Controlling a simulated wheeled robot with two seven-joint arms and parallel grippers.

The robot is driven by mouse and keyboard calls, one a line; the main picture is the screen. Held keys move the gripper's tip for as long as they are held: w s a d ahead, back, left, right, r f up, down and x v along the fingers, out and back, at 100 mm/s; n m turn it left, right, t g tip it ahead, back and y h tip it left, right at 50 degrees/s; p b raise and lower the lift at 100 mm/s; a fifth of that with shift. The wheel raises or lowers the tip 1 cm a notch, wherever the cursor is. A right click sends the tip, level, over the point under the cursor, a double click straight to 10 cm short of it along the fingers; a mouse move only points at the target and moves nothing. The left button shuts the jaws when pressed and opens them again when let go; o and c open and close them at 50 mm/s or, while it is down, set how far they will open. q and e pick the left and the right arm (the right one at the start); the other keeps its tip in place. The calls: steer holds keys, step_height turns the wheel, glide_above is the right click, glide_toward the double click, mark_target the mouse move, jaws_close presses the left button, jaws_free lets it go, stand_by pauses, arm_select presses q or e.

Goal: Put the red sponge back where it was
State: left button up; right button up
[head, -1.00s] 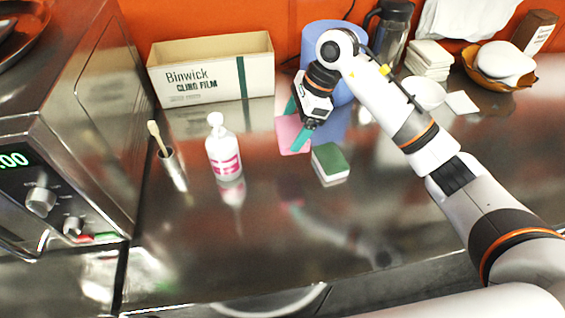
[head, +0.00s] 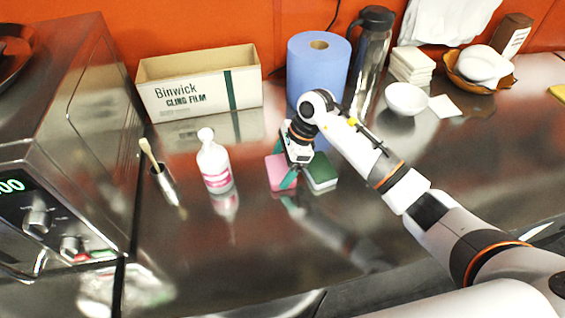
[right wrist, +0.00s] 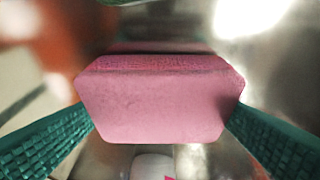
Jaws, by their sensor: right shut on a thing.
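The red sponge (head: 277,171), which looks pink, is between the teal fingers of my right gripper (head: 283,174), just left of the green-topped sponge (head: 321,170). In the right wrist view the red sponge (right wrist: 160,100) fills the space between both ribbed fingers, and the gripper is shut on it. It is at or just above the steel counter; I cannot tell whether it touches. The fingers cover part of it in the head view. My left gripper is not in view.
A soap bottle (head: 214,165) and a metal cup with a brush (head: 166,185) stand to the left. Behind are a cling film box (head: 200,85), a blue paper roll (head: 318,70) and a dark jug (head: 368,60). The counter in front (head: 220,250) is clear.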

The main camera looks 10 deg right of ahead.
steer(key=shift+f, duration=0.15)
steer(key=o, duration=0.8)
steer(key=shift+r, duration=0.2)
steer(key=shift+d+r, duration=0.1)
steer(key=shift+r, duration=0.05)
steer(key=b+v, duration=0.2)
steer(key=v, duration=0.9)
steer(key=shift+d+r, duration=0.1)
steer(key=shift+r, duration=0.25)
